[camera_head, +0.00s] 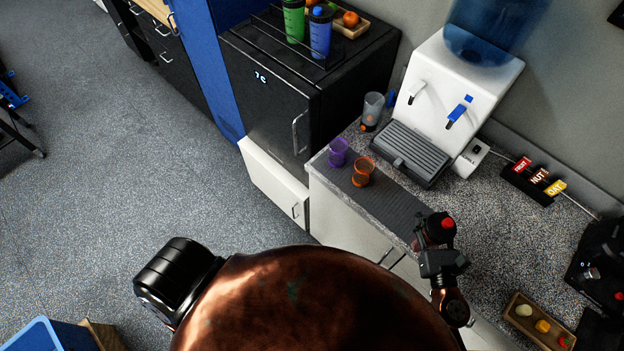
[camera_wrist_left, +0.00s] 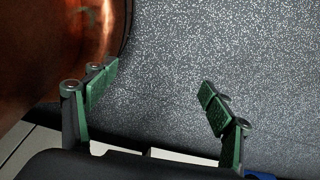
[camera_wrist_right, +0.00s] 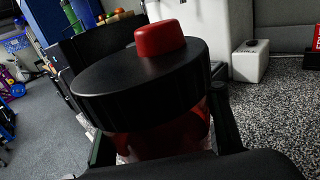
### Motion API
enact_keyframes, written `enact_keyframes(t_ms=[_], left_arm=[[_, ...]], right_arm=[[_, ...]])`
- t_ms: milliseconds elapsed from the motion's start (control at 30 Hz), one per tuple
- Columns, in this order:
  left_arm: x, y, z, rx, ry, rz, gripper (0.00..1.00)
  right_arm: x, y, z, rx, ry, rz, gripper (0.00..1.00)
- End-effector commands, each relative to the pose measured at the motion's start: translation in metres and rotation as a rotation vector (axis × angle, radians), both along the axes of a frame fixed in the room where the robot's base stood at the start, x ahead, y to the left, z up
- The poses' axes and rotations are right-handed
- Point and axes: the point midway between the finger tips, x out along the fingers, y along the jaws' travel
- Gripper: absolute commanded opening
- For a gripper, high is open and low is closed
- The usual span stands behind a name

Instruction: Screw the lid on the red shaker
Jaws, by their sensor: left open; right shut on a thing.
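The red shaker (camera_wrist_right: 170,140) stands between the fingers of my right gripper in the right wrist view. Its wide black lid (camera_wrist_right: 140,88) with a red cap (camera_wrist_right: 159,38) sits over its top; I cannot tell how tightly. In the head view the lid's red cap (camera_head: 447,223) shows at the counter's near edge. My right gripper (camera_head: 438,243) is shut on the shaker below the lid. My left gripper (camera_wrist_left: 155,95) is open and empty above the speckled grey floor. It does not show in the head view.
A purple cup (camera_head: 338,151) and an orange cup (camera_head: 362,172) stand on a dark mat (camera_head: 400,197) on the counter. Behind are a grey cup (camera_head: 373,105) and a white water dispenser (camera_head: 455,85). A wooden tray (camera_head: 525,322) lies at lower right.

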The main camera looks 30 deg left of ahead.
Motion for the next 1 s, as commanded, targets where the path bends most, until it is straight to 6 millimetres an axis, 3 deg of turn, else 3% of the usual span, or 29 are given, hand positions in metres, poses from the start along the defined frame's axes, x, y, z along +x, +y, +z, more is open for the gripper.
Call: enact_keyframes(t_ms=[200,300,400,700,1000], left_arm=[[0.000,0.000,0.000,0.000,0.000,-0.001,0.75],[0.000,0.000,0.000,0.000,0.000,-0.001,0.75],[0.001,0.000,0.000,0.000,0.000,-0.001,0.75],[0.001,0.000,0.000,0.000,0.000,-0.001,0.75],[0.006,0.000,0.000,-0.001,-0.007,-0.002,0.56]], right_arm=[[-0.033,-0.076,-0.006,0.004,0.007,-0.336,0.00],[-0.047,-0.103,-0.004,0.000,0.001,-0.448,0.00],[-0.056,-0.119,-0.003,-0.004,-0.005,-0.511,0.00],[-0.059,-0.124,-0.001,-0.007,-0.009,-0.532,0.00],[-0.059,-0.123,-0.002,-0.007,-0.008,-0.530,0.00]])
